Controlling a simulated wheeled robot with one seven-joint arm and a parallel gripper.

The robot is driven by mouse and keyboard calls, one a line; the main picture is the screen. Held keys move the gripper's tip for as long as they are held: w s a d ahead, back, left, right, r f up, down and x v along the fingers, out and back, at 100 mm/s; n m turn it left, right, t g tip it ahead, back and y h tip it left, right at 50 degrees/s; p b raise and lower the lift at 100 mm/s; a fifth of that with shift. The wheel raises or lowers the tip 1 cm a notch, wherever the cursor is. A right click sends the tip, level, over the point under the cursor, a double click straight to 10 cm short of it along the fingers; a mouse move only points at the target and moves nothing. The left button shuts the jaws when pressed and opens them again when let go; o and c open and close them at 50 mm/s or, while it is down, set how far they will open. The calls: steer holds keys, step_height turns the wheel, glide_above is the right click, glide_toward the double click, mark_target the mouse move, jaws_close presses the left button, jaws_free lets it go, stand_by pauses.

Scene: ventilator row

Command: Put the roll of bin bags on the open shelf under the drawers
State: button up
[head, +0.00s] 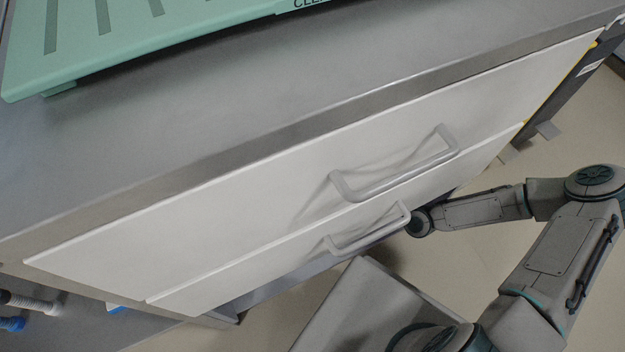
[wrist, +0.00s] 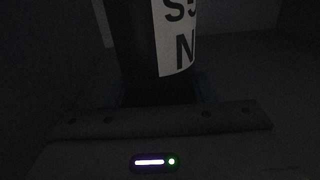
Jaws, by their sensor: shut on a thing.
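The wrist view is very dark. In it a black roll with a white label, taken to be the roll of bin bags (wrist: 135,45), rises from my gripper (wrist: 160,98), which is shut on it. The fingertips are lost in the dark. In the head view, two white drawers (head: 300,190) with grey loop handles front the metal cabinet. A strip of the open shelf (head: 278,284) shows below the lower drawer. My arm reaches in low behind the drawers' edge, so my gripper and the roll are hidden in that view.
A green slatted tray (head: 160,30) lies on the grey worktop (head: 300,75). Lower left, a white threaded item (head: 33,303) and a blue one (head: 12,324) lie beside the cabinet.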

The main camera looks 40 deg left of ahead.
step_height(320, 180, down, 10)
steer(key=b, duration=0.5)
steer(key=shift+a, duration=0.15)
steer(key=shift+f, duration=0.15)
steer(key=o, duration=1.5)
steer(key=shift+o, duration=0.2)
steer(key=shift+d+r, duration=0.25)
steer(key=shift+d, duration=0.05)
steer(key=p+v, duration=0.4)
steer(key=v, duration=0.7)
steer(key=shift+d, duration=0.25)
